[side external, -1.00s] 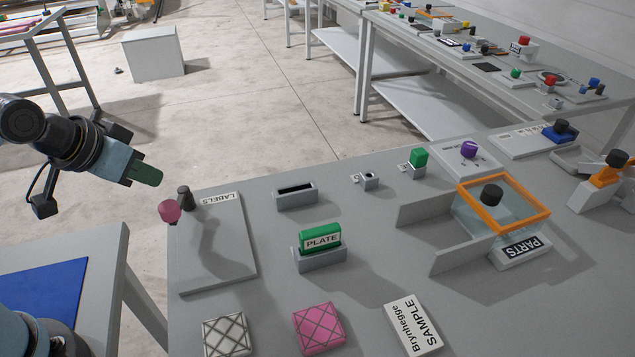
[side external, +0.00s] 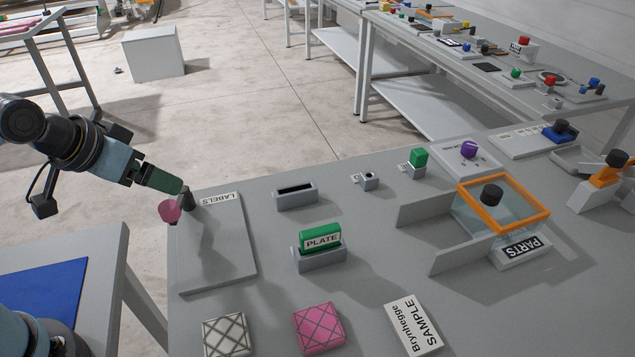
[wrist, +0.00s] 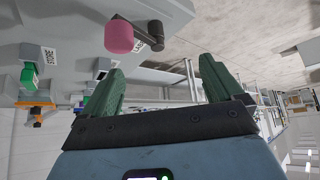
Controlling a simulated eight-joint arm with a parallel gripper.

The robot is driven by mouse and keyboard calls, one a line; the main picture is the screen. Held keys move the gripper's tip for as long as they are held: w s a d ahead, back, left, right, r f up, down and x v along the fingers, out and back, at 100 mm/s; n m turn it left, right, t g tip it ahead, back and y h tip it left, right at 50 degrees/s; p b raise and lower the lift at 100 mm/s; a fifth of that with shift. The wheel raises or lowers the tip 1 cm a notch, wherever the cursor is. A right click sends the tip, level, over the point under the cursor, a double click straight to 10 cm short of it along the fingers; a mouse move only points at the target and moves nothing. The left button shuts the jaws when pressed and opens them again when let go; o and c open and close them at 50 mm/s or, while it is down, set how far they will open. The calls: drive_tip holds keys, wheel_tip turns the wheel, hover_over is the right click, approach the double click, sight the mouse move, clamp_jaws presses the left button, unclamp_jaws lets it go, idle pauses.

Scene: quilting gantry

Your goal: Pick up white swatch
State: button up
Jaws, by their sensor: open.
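The white swatch (side external: 226,335) is a square pad with a dark crossed-line pattern. It lies flat at the near left of the grey table in the side view, left of a pink swatch (side external: 318,328) of like pattern. My gripper (side external: 176,184) is in the air at the table's left edge, by the LABELS board, well away from the white swatch. Its green fingers stand apart and empty in the wrist view (wrist: 158,85). The white swatch does not show in the wrist view.
A pink knob (side external: 170,211) and a dark post (side external: 187,199) are close by my fingers on the LABELS board (side external: 222,262). A green PLATE block (side external: 320,238) sits in a holder. A SAMPLE card (side external: 413,326) lies right of the pink swatch.

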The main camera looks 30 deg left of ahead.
wheel_tip(320, 180, up, 5)
drive_tip(key=m+g+h, duration=0.3)
drive_tip(key=m+g, duration=0.1)
drive_tip(key=m, duration=0.5)
hover_over(223, 336)
drive_tip(key=s+a, duration=0.3)
wheel_tip(223, 336, down, 8)
drive_tip(key=shift+d+x, duration=0.15)
drive_tip(key=shift+x, duration=1.7)
drive_tip(key=shift+d+x, duration=0.15)
drive_tip(key=shift+x, duration=1.7)
drive_tip(key=shift+w+r, duration=0.15)
drive_tip(key=shift+w, duration=0.05)
drive_tip(key=c, duration=1.1)
